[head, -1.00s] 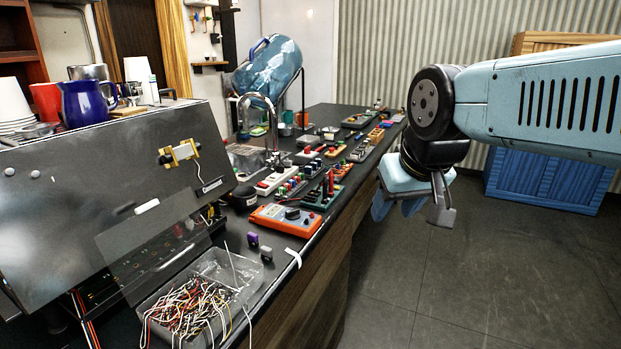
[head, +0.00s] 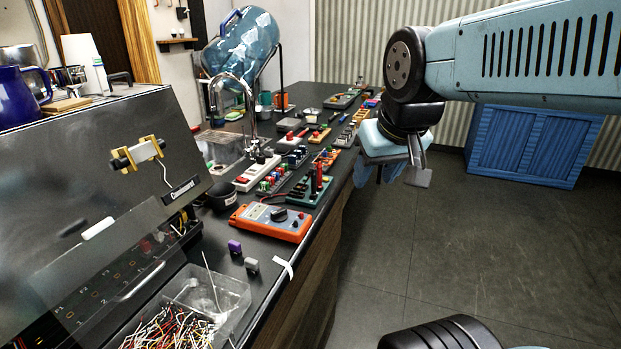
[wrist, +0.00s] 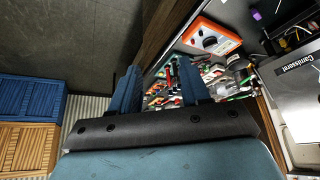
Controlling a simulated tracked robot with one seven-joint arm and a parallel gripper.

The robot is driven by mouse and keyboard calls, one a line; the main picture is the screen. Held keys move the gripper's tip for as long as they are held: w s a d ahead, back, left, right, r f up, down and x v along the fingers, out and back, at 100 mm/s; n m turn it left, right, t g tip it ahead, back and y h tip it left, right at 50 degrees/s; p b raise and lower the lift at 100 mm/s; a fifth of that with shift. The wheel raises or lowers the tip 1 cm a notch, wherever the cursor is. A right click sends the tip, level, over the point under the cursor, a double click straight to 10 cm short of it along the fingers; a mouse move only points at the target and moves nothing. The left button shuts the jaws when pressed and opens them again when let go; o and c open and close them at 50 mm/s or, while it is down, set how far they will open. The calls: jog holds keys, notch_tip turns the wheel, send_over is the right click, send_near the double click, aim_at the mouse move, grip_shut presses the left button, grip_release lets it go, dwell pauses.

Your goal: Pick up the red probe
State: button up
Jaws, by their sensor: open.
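Upright red probe-like pieces (head: 314,178) stand on a dark green block on the counter, just behind the orange multimeter (head: 272,222). I cannot tell for certain which piece is the red probe. In the wrist view, small red shapes (wrist: 172,74) show between and beyond the fingers. My gripper (head: 390,174) is open and empty. It hangs to the right of the counter edge, over the floor, apart from the red pieces. In the wrist view, my gripper (wrist: 158,80) has its two blue fingers spread.
A clear bin of wires (head: 205,300) and purple and grey small blocks lie at the counter's front. Several component boards crowd the counter. The floor at right is open, with a blue cabinet (head: 535,145) beyond.

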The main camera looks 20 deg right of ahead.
jog(key=w+n, duration=0.1)
jog(key=w, duration=1.4)
jog(key=g, duration=0.1)
send_near(318, 174)
jog(key=shift+n+y, duration=0.3)
jog(key=shift+n, duration=0.1)
jog(key=x, duration=0.7)
jog(key=w+d+x, duration=0.1)
jog(key=x, duration=0.3)
jog(key=shift+c, duration=0.4)
jog(key=shift+d+r, duration=0.1)
grip_shut()
